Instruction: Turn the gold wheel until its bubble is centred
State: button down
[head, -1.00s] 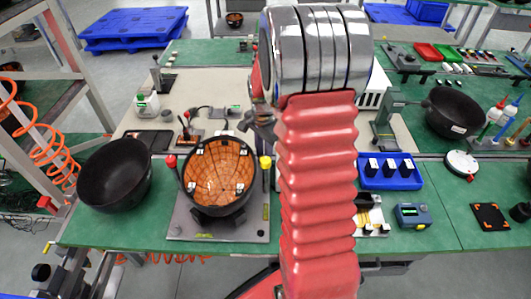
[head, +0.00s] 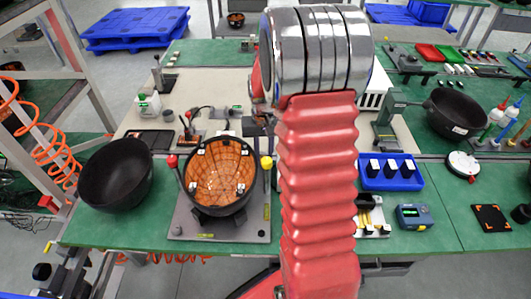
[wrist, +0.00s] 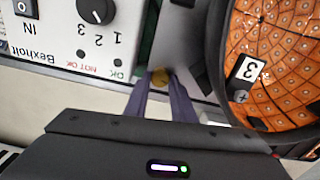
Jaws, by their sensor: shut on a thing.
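The wheel lies beside a dark bowl lined with orange cells (wrist: 285,55), marked 3. In the head view this bowl (head: 221,175) stands on a grey plate (head: 190,228). I cannot make out the wheel's bubble in either view.
A grey Bexholt box (wrist: 75,30) with a black knob and lamps is close on the left in the wrist view. A red-topped post (head: 171,161) and yellow-topped post (head: 266,163) flank the bowl. An empty black bowl (head: 115,177) stands left.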

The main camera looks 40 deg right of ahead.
jog(key=n, duration=0.5)
jog(key=shift+s+a+f+n, duration=0.15)
jog(key=shift+s+a+n, duration=0.05)
jog(key=shift+a+n, duration=0.1)
jog(key=n, duration=0.5)
jog(key=shift+s, duration=0.1)
jog(key=c, duration=1.5)
grip_release()
jog(key=shift+d, duration=0.1)
jog(key=shift+c, duration=0.2)
jog(key=shift+o, duration=0.3)
jog(key=shift+w, duration=0.2)
jog(key=shift+r, duration=0.25)
